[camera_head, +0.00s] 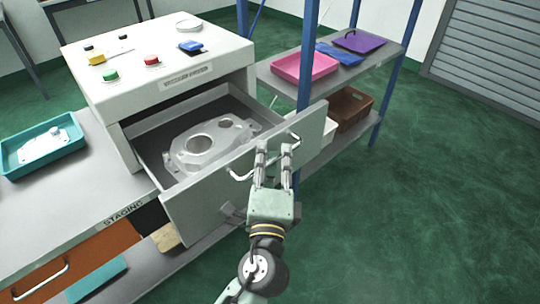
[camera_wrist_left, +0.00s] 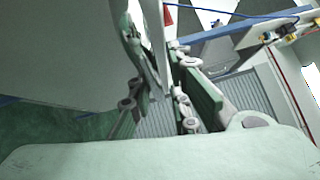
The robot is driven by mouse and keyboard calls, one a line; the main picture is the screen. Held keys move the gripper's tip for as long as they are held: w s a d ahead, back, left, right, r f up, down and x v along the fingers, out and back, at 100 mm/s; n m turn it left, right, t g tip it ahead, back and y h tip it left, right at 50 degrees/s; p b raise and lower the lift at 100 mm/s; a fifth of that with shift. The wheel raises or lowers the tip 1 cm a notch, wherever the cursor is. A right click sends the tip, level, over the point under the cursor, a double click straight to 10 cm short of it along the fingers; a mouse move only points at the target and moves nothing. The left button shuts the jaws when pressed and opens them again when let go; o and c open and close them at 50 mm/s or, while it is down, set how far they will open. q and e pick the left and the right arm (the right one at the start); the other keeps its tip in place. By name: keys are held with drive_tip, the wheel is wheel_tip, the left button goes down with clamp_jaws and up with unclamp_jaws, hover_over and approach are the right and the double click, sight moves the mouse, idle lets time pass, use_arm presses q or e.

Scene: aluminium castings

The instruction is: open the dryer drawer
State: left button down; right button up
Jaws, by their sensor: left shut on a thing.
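The dryer is a white box (camera_head: 160,62) with its drawer (camera_head: 185,211) pulled out toward the front right. A grey metal casting (camera_head: 190,158) lies in the drawer. The drawer's pale bar handle (camera_head: 240,176) runs along its front panel. My left gripper (camera_head: 273,151) is at that handle, shut on it, its fingers covering the handle's middle. In the left wrist view the two fingers (camera_wrist_left: 160,95) stand either side of a pale strip, but the grip itself is partly hidden. My right gripper is not in view.
A teal tray (camera_head: 12,166) with a casting stands on the staging bench at left. A shelf (camera_head: 345,72) right of the dryer holds a pink tray (camera_head: 304,67) and a purple one; its blue post (camera_head: 306,50) rises close behind the drawer. Green floor at right is clear.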

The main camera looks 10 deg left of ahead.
use_arm(q)
drive_tip(key=c, duration=1.9)
unclamp_jaws()
drive_tip(key=shift+a+f, duration=0.15)
drive_tip(key=shift+f, duration=0.45)
drive_tip(key=shift+o, duration=0.5)
drive_tip(key=shift+w+r, duration=0.1)
drive_tip(key=shift+r, duration=0.15)
drive_tip(key=s+d+f, duration=0.1)
drive_tip(key=s, duration=1.1)
drive_tip(key=shift+d+f, duration=0.15)
drive_tip(key=shift+f, duration=0.1)
drive_tip(key=shift+w+f, duration=0.1)
